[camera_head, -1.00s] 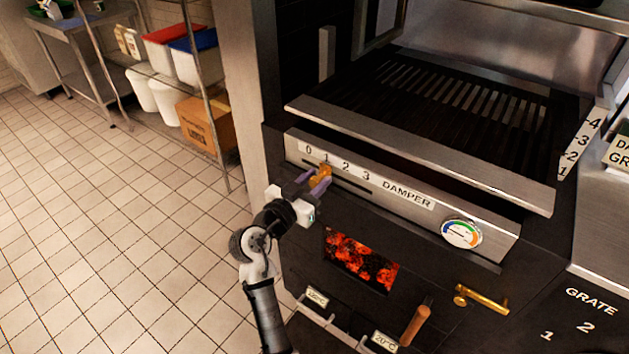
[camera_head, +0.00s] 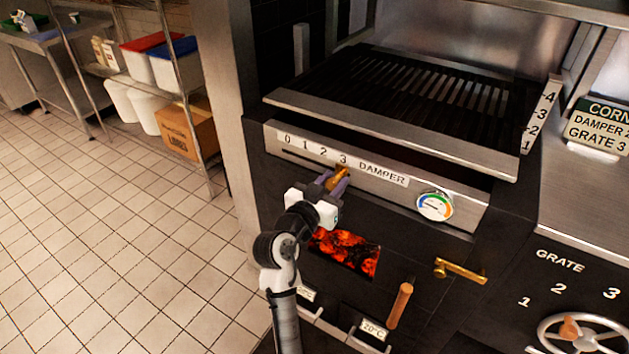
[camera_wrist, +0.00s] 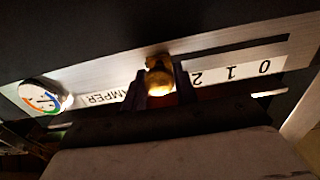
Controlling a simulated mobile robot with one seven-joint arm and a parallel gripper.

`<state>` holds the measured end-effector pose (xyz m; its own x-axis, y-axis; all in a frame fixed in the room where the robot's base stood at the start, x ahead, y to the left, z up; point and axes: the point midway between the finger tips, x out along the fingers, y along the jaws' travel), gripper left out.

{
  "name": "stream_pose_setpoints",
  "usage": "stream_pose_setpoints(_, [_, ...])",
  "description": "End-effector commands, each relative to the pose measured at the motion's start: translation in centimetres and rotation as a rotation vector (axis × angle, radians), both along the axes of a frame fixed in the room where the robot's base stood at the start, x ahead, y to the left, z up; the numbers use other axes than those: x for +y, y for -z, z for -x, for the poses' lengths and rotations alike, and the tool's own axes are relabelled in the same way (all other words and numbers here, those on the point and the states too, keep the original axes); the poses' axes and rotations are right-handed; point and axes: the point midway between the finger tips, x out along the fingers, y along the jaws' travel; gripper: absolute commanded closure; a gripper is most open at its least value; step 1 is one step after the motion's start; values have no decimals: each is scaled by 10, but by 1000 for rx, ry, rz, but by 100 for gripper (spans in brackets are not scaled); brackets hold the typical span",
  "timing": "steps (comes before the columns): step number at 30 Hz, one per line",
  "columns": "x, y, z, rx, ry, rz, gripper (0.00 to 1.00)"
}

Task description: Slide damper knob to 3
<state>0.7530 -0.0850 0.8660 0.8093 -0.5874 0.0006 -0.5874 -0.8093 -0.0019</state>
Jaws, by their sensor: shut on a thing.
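The brass damper knob (camera_head: 338,177) sits in the slot of the steel damper panel (camera_head: 405,200), just below the printed 3. My gripper (camera_head: 334,181) is shut on the knob, with a finger on either side of it. In the wrist view the knob (camera_wrist: 159,76) shows between the two dark fingers, and the picture is upside down. There the digits 0, 1 and 2 (camera_wrist: 197,79) are readable; the 3 is hidden behind the knob and fingers. The damper scale (camera_head: 315,150) runs 0 to 3 from left to right.
A round gauge (camera_head: 435,206) is at the panel's right end. Below are a window of glowing coals (camera_head: 345,253), a brass handle (camera_head: 460,270) and a wooden handle (camera_head: 400,305). The grill's steel front ledge (camera_head: 390,130) juts out above. A sign (camera_head: 600,128) partly reads DAMPER 2, GRATE 3.

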Motion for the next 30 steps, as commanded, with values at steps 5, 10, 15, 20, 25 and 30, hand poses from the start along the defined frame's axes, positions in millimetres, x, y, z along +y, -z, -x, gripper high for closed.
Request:
stream_pose_setpoints(5, [-4, 1, 3, 5, 3, 2, 100])
stream_pose_setpoints(10, [-5, 2, 4, 6, 6, 2, 100])
stream_pose_setpoints(15, [-5, 2, 4, 6, 5, 2, 53])
stream_pose_setpoints(20, [-4, 1, 3, 4, 3, 2, 53])
stream_pose_setpoints(25, [-1, 2, 6, 3, 0, 1, 53])
stream_pose_setpoints(30, [14, 4, 26, 3, -2, 2, 53])
